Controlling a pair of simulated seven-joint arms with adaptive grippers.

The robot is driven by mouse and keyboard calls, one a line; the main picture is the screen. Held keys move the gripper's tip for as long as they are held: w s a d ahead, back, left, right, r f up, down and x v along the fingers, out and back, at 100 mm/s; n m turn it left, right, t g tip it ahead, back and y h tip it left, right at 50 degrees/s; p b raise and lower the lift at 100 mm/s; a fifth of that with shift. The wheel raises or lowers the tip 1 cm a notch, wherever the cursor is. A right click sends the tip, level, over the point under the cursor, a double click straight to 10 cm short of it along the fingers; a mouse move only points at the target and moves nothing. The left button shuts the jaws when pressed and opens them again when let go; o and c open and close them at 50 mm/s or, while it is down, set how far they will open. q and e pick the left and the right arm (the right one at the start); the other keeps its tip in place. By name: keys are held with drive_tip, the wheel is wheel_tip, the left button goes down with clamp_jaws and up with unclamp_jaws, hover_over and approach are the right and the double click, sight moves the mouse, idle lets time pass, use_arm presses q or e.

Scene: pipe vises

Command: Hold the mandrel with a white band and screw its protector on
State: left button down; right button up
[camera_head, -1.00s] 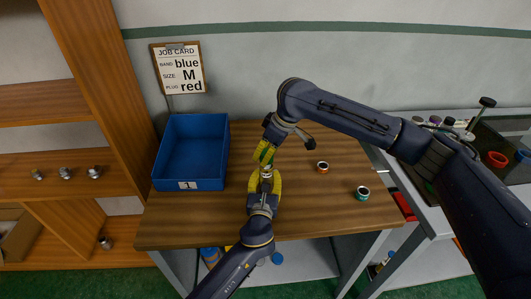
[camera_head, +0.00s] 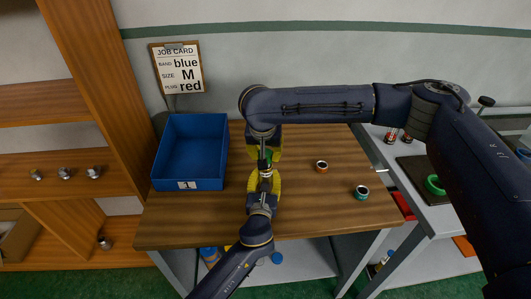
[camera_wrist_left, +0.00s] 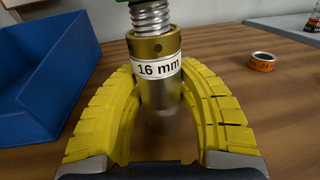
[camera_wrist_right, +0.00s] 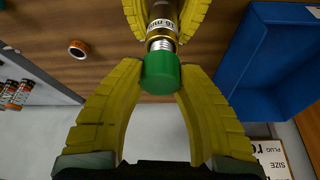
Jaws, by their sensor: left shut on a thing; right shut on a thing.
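My left gripper (camera_wrist_left: 165,95) is shut on the mandrel (camera_wrist_left: 158,85), a grey metal cylinder with a brass collar, a white "16 mm" band and a silver thread on top. The mandrel stands about upright above the table. My right gripper (camera_wrist_right: 157,75) is shut on a green protector (camera_wrist_right: 160,73), a short round cap. The cap sits in line with the thread, at its end. Some thread shows between cap and collar; how far the cap is on cannot be told. In the head view, my left gripper (camera_head: 264,178) is just below my right gripper (camera_head: 264,153).
A blue tray (camera_head: 180,184) stands on the left of the table. An orange ring (camera_head: 321,166) and a teal ring (camera_head: 361,192) lie to the right. A job card (camera_head: 179,70) hangs on the wall. A side bench (camera_head: 428,210) at right holds small items.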

drive_tip(key=m+h, duration=0.1)
drive_tip(key=m, duration=0.3)
drive_tip(key=shift+r+m+h, duration=0.1)
drive_tip(key=shift+m+h, duration=0.2)
drive_tip(key=shift+h, duration=0.1)
drive_tip(key=m+g+h, duration=0.1)
drive_tip(key=m, duration=0.2)
drive_tip(key=shift+m, duration=0.3)
drive_tip(key=shift+m+g+h, duration=0.3)
drive_tip(key=shift+m+g, duration=0.3)
drive_tip(key=shift+m, duration=0.6)
drive_tip(key=shift+s+f+m+g, duration=0.15)
drive_tip(key=shift+m+g, duration=0.1)
drive_tip(key=shift+m, duration=0.25)
drive_tip(key=shift+s+f+m+g, duration=0.15)
drive_tip(key=shift+m+g, duration=0.1)
drive_tip(key=shift+m, duration=0.25)
drive_tip(key=shift+w+d+r+m+h, duration=0.15)
drive_tip(key=shift+m+h, duration=0.15)
drive_tip(key=shift+m, duration=0.6)
drive_tip(key=shift+c, duration=0.2)
drive_tip(key=shift+w+d, duration=0.1)
drive_tip(key=o, duration=0.9)
drive_tip(key=shift+c, duration=0.2)
